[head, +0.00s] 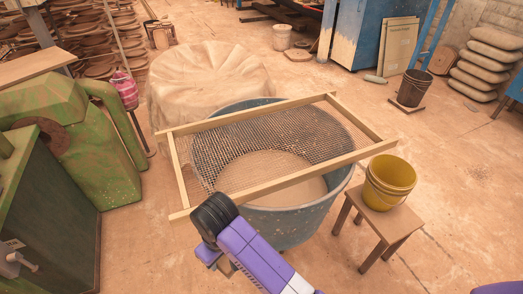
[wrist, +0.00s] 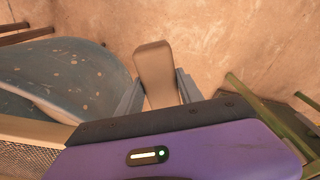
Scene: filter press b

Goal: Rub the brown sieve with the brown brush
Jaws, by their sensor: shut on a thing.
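The brown sieve (head: 270,150), a mesh in a light wooden frame, lies across the top of a blue tub (head: 300,222). The sieve's mesh also shows at the lower left of the wrist view (wrist: 28,158). My gripper (wrist: 158,88) is shut on a tan-brown block, which looks like part of the brown brush (wrist: 155,70); it sticks out between the two grey fingers. The rest of the brush is hidden. In the wrist view the gripper is beside the sieve's edge, with floor behind the brush. My arm hides the fingers and brush in the head view.
A yellow bucket (head: 388,182) stands on a small wooden stool (head: 383,222) right of the tub. A green machine (head: 60,150) stands at the left. A cloth-covered round thing (head: 208,85) is behind the tub. Floor is open at the right.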

